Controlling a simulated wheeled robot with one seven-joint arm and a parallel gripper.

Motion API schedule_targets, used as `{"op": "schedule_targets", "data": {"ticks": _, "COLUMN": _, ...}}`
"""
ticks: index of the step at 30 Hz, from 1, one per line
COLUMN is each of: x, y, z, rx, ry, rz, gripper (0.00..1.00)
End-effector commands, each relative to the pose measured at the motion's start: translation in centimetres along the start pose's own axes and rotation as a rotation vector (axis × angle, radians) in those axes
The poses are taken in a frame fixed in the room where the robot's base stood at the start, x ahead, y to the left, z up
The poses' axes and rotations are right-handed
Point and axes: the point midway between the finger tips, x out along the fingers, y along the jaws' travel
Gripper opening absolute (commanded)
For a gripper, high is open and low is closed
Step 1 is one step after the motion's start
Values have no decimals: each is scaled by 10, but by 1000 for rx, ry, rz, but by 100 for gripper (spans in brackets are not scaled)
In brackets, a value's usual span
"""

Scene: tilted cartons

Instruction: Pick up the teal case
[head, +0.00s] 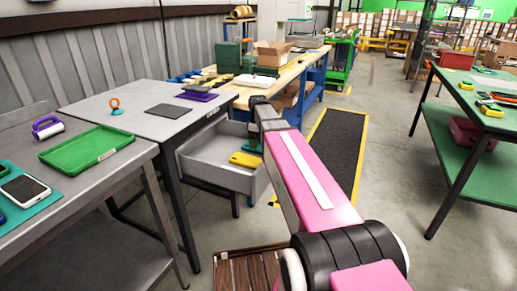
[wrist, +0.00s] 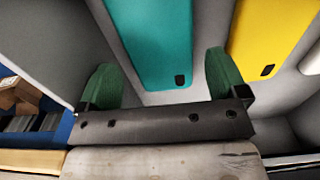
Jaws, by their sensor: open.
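The teal case (wrist: 150,35) lies in the open grey drawer, in the upper middle of the wrist view. It is a flat, long case with a small dark mark near its near end. My gripper (wrist: 160,66) is open, its two green fingers standing apart on either side of the near end of the teal case. Nothing is held between them. I cannot tell how far the fingertips are above the case. In the head view my pink arm hides much of the gripper and the teal case.
A yellow case (wrist: 264,38) lies to the right of the teal case, and also shows in the head view (head: 245,160). The drawer (head: 207,165) walls stand close around. A grey table (head: 130,110) is at left, with a green tray (head: 87,149) on the nearer table.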

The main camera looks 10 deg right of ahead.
Motion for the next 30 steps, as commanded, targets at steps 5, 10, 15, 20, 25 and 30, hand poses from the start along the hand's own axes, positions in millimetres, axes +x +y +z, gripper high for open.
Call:
{"op": "schedule_targets", "data": {"ticks": 5, "x": 24, "y": 1, "z": 2, "rx": 0, "ry": -1, "rz": -1, "gripper": 92}}
{"op": "schedule_targets", "data": {"ticks": 10, "x": 32, "y": 1, "z": 2, "rx": 0, "ry": 0, "rz": 0, "gripper": 92}}
{"op": "schedule_targets", "data": {"ticks": 15, "x": 31, "y": 1, "z": 2, "rx": 0, "ry": 0, "rz": 1, "gripper": 85}}
{"op": "schedule_targets", "data": {"ticks": 20, "x": 31, "y": 1, "z": 2, "rx": 0, "ry": 0, "rz": 1, "gripper": 55}}
{"op": "schedule_targets", "data": {"ticks": 25, "x": 31, "y": 1, "z": 2, "rx": 0, "ry": 0, "rz": 0, "gripper": 55}}
{"op": "schedule_targets", "data": {"ticks": 30, "x": 29, "y": 1, "z": 2, "rx": 0, "ry": 0, "rz": 1, "gripper": 55}}
